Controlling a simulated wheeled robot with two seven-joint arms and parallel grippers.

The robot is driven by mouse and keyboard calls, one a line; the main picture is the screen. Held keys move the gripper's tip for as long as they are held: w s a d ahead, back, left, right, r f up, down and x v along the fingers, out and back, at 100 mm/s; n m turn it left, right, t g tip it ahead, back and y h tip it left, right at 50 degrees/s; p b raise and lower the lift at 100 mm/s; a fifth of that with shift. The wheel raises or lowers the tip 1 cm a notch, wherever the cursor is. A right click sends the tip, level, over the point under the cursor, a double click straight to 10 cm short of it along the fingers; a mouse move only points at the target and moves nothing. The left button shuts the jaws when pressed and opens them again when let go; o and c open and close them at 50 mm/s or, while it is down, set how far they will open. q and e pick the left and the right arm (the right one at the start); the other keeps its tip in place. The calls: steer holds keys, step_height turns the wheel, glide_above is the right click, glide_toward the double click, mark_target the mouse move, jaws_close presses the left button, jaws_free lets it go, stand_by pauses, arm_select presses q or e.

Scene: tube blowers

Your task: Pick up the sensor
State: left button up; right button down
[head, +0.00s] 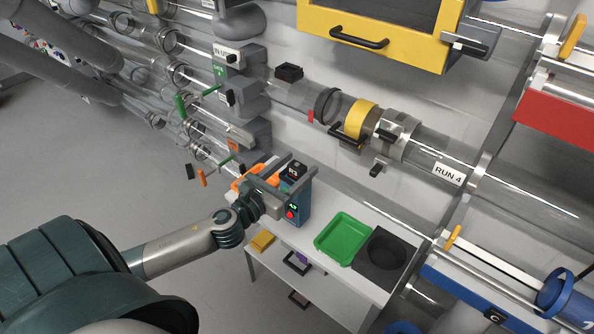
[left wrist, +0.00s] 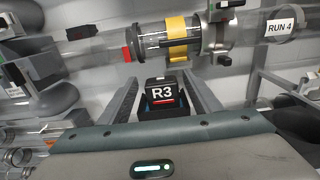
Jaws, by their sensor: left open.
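The sensor seems to be a small black block marked R3 (head: 296,168), seated on top of a blue stand with lit buttons (head: 292,208) on the white bench. In the left wrist view the R3 block (left wrist: 161,90) has a red strip on its front and sits upright in a dark holder. My left gripper (head: 295,172) is open at the stand. In the left wrist view its fingers (left wrist: 162,95) lie on either side of the block, with a gap visible on each side. The block's far side is hidden. My right gripper is not in view.
A green tray (head: 342,239) and a black block with a round recess (head: 386,257) lie on the white bench (head: 328,281) to the right. Clear tubes run close behind, one marked RUN 4 (head: 449,174) with a yellow collar (head: 360,118). A yellow block (head: 262,241) lies at the bench's left.

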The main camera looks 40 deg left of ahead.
mark_target(301, 163)
arm_select(q)
steer(key=shift+w+d+r, duration=0.1)
steer(key=shift+w+r, duration=0.15)
steer(key=shift+w, duration=0.35)
steer(key=w, duration=0.1)
steer(key=w+p, duration=0.1)
steer(key=shift+w+d+r, duration=0.1)
steer(key=shift+w+d, duration=0.1)
steer(key=shift+w, duration=0.8)
steer(key=c, duration=1.1)
